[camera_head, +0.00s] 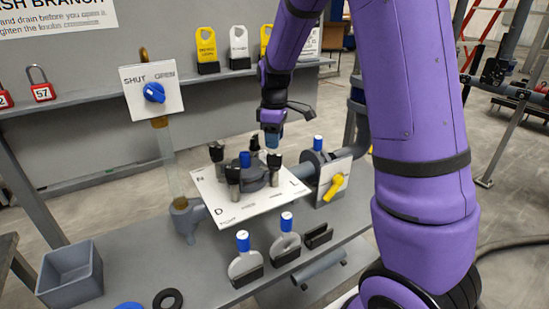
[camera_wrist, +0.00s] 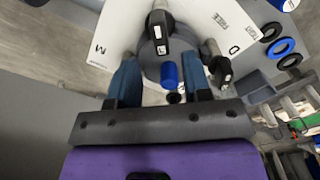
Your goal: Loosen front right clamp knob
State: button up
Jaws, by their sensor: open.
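A round grey housing (camera_head: 256,176) with a blue cap (camera_head: 245,159) sits on a white lettered plate (camera_head: 227,205). Black clamp knobs stand around it: a front one (camera_head: 233,173), a right one (camera_head: 274,160) and a left one (camera_head: 216,152). Which is named front right cannot be read from the plate. My gripper (camera_head: 272,138) is above the right knob, pointing down. In the wrist view its two blue fingers (camera_wrist: 159,62) are spread, with the blue cap (camera_wrist: 170,75) and a small dark knob end (camera_wrist: 175,97) showing between them. Contact with the knob cannot be told.
A blue SHUT/OPEN valve knob (camera_head: 154,92) stands behind left, and a yellow handle (camera_head: 334,187) to the right. Blue-topped parts (camera_head: 243,241) stand in front of the plate. A grey bin (camera_head: 70,274) is at the front left. A shelf with tags runs behind.

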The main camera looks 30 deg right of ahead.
aim_at(274, 154)
notch_tip(274, 154, down, 7)
jog(key=shift+r, duration=0.1)
jog(key=shift+c, duration=0.3)
grip_shut()
